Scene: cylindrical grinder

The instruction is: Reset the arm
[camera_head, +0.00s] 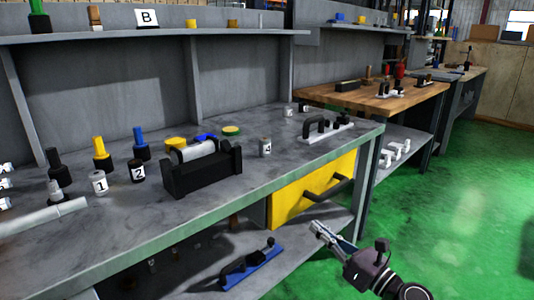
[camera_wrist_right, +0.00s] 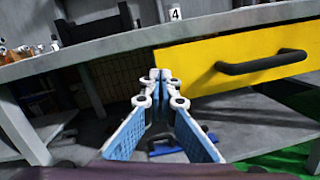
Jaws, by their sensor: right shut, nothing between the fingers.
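No left gripper shows in either view.
The grey bench (camera_head: 200,222) holds a black block holder (camera_head: 205,175), numbered cylinders and colored posts. A blue clamp-like tool (camera_head: 250,265) lies on the lower shelf. A wooden-topped bench (camera_head: 420,95) stands farther back. Green floor (camera_head: 450,200) is clear at right.

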